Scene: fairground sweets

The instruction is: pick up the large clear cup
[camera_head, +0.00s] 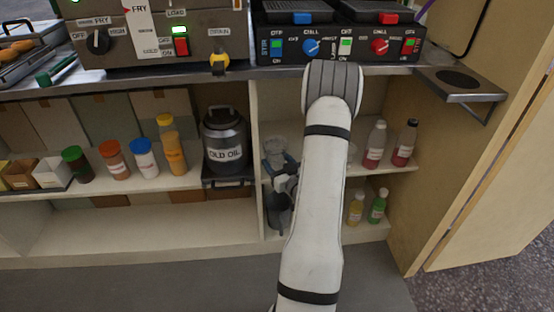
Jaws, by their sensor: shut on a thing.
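A clear cup (277,145) shows at the upper shelf of the right-hand compartment, just left of my white arm. My gripper (277,158) is shut on it, and its dark fingers cover the cup's lower part. I cannot tell whether the cup still touches the shelf. Part of another clear item (352,151) shows at the right edge of my arm; the arm hides the rest, so I cannot compare sizes.
A shelf divider (255,130) and the OLD OIL pot (225,140) are close on the left. The counter edge (200,78) overhangs the shelves.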

